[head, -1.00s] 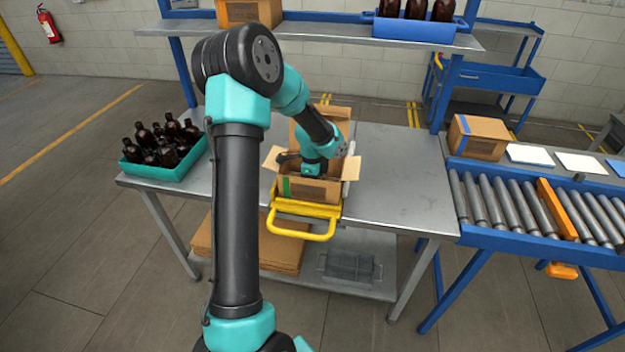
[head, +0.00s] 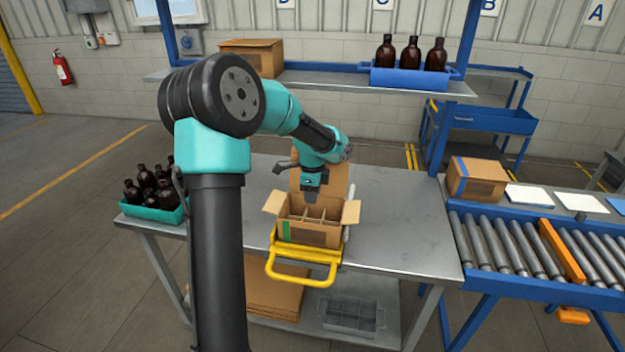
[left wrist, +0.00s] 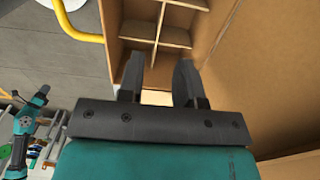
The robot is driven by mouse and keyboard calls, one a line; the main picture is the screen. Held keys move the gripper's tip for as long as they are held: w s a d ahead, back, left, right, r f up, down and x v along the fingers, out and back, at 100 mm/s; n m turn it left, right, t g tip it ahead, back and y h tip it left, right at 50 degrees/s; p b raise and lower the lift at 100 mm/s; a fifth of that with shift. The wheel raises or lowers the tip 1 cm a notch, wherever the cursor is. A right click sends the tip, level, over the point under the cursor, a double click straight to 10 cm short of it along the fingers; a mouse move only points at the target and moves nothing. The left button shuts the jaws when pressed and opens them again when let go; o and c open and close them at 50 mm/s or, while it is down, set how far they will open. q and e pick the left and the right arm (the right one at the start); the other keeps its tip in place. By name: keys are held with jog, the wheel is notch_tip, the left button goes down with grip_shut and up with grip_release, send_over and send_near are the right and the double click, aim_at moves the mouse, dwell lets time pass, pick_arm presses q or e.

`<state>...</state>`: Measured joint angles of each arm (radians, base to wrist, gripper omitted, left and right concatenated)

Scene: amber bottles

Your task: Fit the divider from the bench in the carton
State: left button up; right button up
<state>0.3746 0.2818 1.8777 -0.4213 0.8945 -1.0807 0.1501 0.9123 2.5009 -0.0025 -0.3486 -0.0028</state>
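The open cardboard carton (head: 309,235) stands on the bench (head: 405,235) with its flaps spread out. The tan divider (left wrist: 155,32) is inside the carton, its crossing panels forming cells; the cells also show in the head view (head: 315,213). I cannot tell whether the divider touches the carton's floor. My left gripper (head: 310,198) is just above the carton opening, pointing down. In the left wrist view my left gripper's fingers (left wrist: 158,82) are apart with nothing between them, over the divider's edge. My right gripper is not seen.
A yellow-handled holder (head: 302,262) sits at the carton's front. A green tray (head: 152,212) of amber bottles is on the bench's left. A shelf (head: 335,80) with a box and a blue bottle bin spans behind. The bench right of the carton is clear; a roller conveyor (head: 520,240) lies beyond.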

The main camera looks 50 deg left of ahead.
pick_arm(q)
notch_tip(320, 180, up, 5)
jog(key=shift+r, duration=0.1)
dwell(1.1)
